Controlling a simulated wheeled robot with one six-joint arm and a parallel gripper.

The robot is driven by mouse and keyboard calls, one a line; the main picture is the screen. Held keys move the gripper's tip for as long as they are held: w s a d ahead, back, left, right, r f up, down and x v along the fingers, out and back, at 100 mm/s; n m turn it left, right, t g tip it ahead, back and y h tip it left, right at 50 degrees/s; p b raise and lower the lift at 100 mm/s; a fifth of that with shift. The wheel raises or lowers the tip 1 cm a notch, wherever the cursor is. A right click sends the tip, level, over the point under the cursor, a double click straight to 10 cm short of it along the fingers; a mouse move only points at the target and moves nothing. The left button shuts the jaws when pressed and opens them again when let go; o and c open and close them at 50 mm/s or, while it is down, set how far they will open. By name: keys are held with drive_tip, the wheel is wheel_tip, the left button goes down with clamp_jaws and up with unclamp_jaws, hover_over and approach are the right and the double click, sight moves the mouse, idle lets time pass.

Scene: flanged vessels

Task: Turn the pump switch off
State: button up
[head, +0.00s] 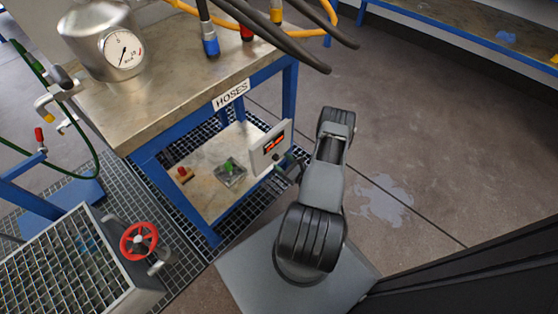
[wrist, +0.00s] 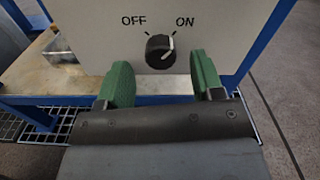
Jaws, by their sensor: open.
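The pump switch (wrist: 160,51) is a round black knob with a white mark on a pale panel, in the wrist view. The mark slants up and right, toward the ON label. OFF is printed to the upper left. My gripper (wrist: 164,80) is open, with one green finger low on each side of the knob and a gap to it. Whether the fingertips reach the knob's depth is hard to tell. In the head view the switch box (head: 270,148) stands at the table's lower right, and my gripper (head: 281,165) is at its front, partly hidden by my arm.
A steel-topped table (head: 165,100) with blue legs and a HOSES label stands above the box. Black hoses hang over its edge. A lower shelf (head: 207,195) holds small fittings. A red handwheel (head: 139,241) is at lower left. Floor to the right is open, with a wet patch.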

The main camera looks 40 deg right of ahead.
sight(276, 157)
drive_tip(key=shift+w+a, duration=0.25)
drive_tip(key=shift+w, duration=1.05)
drive_tip(key=shift+c, duration=0.2)
drive_tip(key=c, duration=0.9)
